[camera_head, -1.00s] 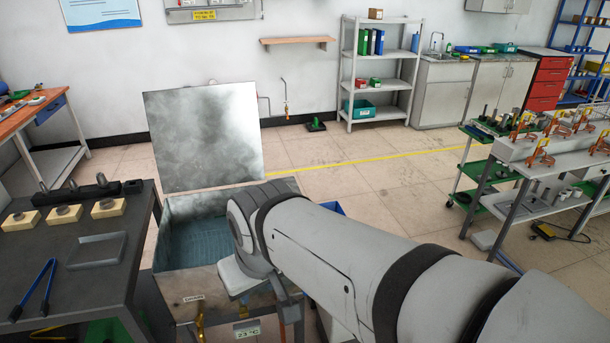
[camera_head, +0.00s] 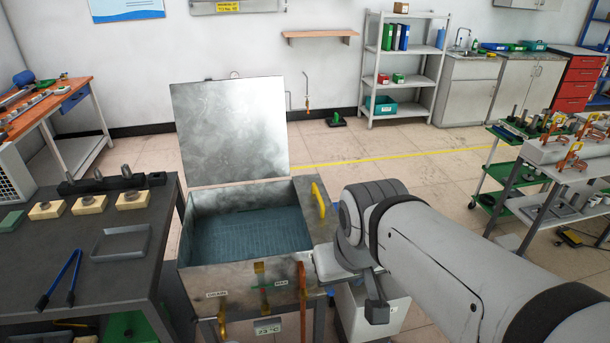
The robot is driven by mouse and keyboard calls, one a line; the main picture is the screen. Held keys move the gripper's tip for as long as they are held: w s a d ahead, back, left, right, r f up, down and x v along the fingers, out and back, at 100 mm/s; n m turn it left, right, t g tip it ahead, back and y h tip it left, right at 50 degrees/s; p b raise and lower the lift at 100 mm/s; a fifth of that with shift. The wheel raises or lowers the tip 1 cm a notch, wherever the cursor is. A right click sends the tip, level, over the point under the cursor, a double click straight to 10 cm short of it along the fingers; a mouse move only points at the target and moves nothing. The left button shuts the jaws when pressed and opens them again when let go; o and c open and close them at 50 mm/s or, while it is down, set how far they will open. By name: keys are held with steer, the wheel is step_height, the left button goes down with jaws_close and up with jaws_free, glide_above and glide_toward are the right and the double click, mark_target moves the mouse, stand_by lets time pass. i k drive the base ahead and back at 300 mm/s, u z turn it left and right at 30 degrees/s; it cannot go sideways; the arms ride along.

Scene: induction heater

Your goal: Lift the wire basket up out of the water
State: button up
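The metal quench tank (camera_head: 198,283) stands in the middle with its lid (camera_head: 230,130) raised upright at the back. Blue-tinted water fills it, and the mesh bottom of the wire basket (camera_head: 245,236) shows under the water. A yellow handle (camera_head: 319,200) stands up at the tank's right side; I cannot tell whether it belongs to the basket. My arm comes in from the right and ends just right of the tank, apart from the basket.
A dark table (camera_head: 90,275) at the left holds a grey tray (camera_head: 122,243), blue tongs (camera_head: 62,278) and yellow blocks (camera_head: 131,200) with metal parts. Pipes and a lever are on the tank's front. A white box (camera_head: 372,310) stands below my arm. Open floor lies behind, right of the lid.

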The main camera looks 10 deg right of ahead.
mark_target(320, 216)
steer(key=u, duration=0.05)
steer(key=i, duration=1)
steer(key=z, duration=0.05)
